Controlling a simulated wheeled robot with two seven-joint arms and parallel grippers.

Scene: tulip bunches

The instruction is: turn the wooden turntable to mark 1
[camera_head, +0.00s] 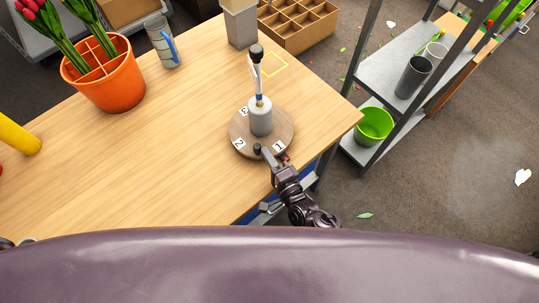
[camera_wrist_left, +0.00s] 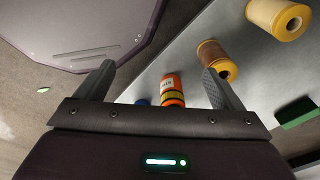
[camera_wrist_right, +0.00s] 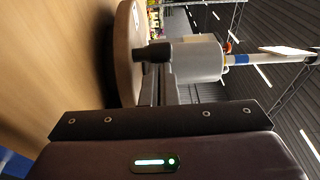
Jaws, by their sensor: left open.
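The wooden turntable (camera_head: 242,140) lies near the table's right edge, with number tags 1 (camera_head: 279,147), 2 (camera_head: 239,143) and a partly hidden third on its top. A grey cylinder (camera_head: 261,118) stands at its centre with a dark-topped rod. A dark peg (camera_head: 257,148) rises near the front rim; it also shows in the right wrist view (camera_wrist_right: 152,52). My right gripper (camera_head: 266,157) has its fingers close together beside this peg; I cannot tell whether they touch it. My left gripper (camera_wrist_left: 163,83) is open and empty, away from the turntable.
An orange pot (camera_head: 107,85) of tulips and a grey mug (camera_head: 162,45) stand on the table's left. A shelf with a green bucket (camera_head: 374,126) is at right. Spools (camera_wrist_left: 217,60) show near my left gripper.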

